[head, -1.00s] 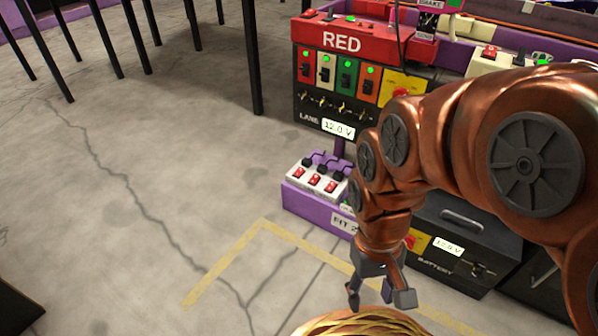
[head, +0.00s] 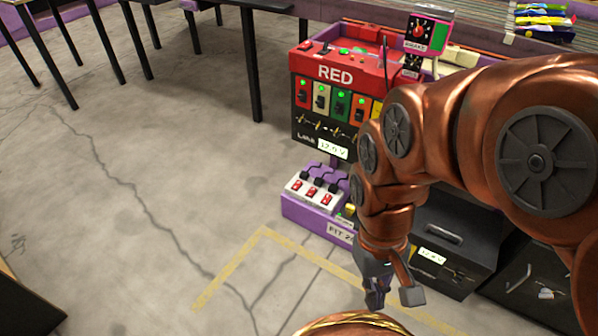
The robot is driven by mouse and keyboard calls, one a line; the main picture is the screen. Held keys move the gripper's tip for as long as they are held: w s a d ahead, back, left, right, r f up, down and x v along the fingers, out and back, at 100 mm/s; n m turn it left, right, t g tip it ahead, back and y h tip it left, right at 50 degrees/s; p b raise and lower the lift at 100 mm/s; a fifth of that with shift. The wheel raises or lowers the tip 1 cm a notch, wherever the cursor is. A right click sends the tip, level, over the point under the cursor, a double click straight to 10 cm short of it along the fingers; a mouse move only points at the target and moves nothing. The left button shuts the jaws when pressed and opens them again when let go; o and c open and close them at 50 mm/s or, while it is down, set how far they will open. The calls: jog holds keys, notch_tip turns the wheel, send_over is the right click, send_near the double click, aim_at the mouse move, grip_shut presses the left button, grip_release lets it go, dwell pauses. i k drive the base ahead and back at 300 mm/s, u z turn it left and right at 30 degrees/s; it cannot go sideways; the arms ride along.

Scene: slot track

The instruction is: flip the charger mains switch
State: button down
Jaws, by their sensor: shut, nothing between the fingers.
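A white power strip (head: 313,194) with several red rocker switches (head: 313,192) and dark plugs sits on a low purple base marked "PIT 2" (head: 300,219). Above it stands a black cabinet with a red top marked "RED" (head: 335,73). Its front has several coloured switch panels with green lights, and a display (head: 333,148). I cannot tell which switch is the charger mains. My gripper (head: 393,296) points down in front of the black battery box (head: 450,265), right of and nearer than the strip. It is shut and empty, touching no switch. My arm hides the cabinet's right side.
A control box with a red knob (head: 418,32) stands behind the cabinet. Black table legs (head: 254,80) rise at the back. Cracked concrete floor (head: 130,150) with yellow tape (head: 235,265) is clear at left and in front. A dark object fills the lower left edge.

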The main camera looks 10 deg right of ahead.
aim_at(297, 184)
jog(key=u, duration=0.5)
jog(key=k, duration=0.65)
jog(key=u, duration=0.55)
jog(key=i, duration=1.05)
jog(key=z, duration=0.6)
